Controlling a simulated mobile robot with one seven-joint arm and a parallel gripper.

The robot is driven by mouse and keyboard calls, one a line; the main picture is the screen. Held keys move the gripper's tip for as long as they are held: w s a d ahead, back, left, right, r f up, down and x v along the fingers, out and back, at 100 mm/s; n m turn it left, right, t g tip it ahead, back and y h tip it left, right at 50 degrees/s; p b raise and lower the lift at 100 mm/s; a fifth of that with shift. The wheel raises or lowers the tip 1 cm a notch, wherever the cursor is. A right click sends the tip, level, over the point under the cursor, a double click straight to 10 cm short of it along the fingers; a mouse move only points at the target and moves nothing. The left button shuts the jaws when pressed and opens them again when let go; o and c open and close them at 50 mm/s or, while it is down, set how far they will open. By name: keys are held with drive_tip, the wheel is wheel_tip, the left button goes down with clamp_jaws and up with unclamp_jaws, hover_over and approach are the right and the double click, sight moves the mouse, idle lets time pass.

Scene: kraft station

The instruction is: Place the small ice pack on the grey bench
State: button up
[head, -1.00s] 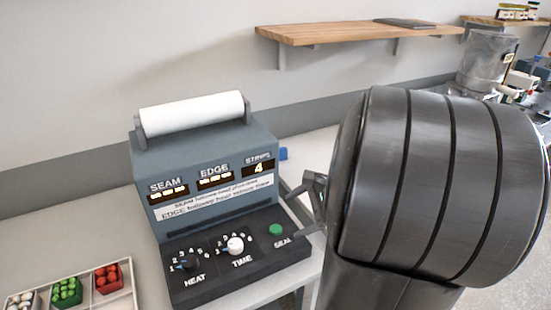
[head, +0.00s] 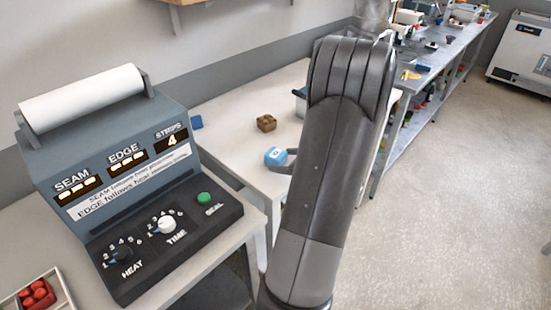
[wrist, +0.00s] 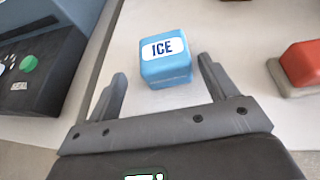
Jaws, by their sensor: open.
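The small ice pack is a light blue block with a white ICE label. It sits on a pale bench in the head view (head: 274,157) and in the wrist view (wrist: 166,68). My gripper (wrist: 162,72) is open, with one finger on each side of the pack. Clear gaps show on both sides, and the pack lies between and slightly beyond the fingertips. In the head view my gripper (head: 288,160) is partly hidden by my arm. A long grey bench (head: 424,72) runs along the wall at the back right, with equipment on it.
A sealing machine (head: 150,190) stands at the left. A brown block (head: 266,124) and a dark blue block (head: 196,122) sit on the pale bench (head: 235,115). In the wrist view a red block (wrist: 303,62) stands at the right. The floor (head: 450,190) at the right is clear.

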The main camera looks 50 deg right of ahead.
sight(273, 151)
drive_tip(key=shift+w+d+r+x, duration=0.1)
drive_tip(key=shift+r+x, duration=0.05)
drive_tip(key=shift+x, duration=0.9)
drive_tip(key=shift+w+d+r+x, duration=0.1)
drive_tip(key=shift+d+x, duration=0.05)
drive_tip(key=shift+x, duration=0.85)
drive_tip(key=shift+w+d+r+x, duration=0.1)
drive_tip(key=shift+r+x, duration=0.05)
drive_tip(key=shift+x, duration=0.9)
drive_tip(key=shift+s, duration=0.15)
drive_tip(key=shift+c, duration=0.4)
drive_tip(key=c, duration=1.1)
drive_tip(key=shift+r, duration=0.1)
drive_tip(key=shift+c, duration=0.2)
drive_tip(key=shift+r, duration=0.75)
wheel_tip(273, 151, up, 3)
drive_tip(key=shift+f, duration=0.1)
drive_tip(key=w+d+r+v, duration=0.1)
drive_tip(key=v, duration=1.2)
drive_tip(key=shift+d+r, duration=0.25)
drive_tip(key=shift+r, duration=0.15)
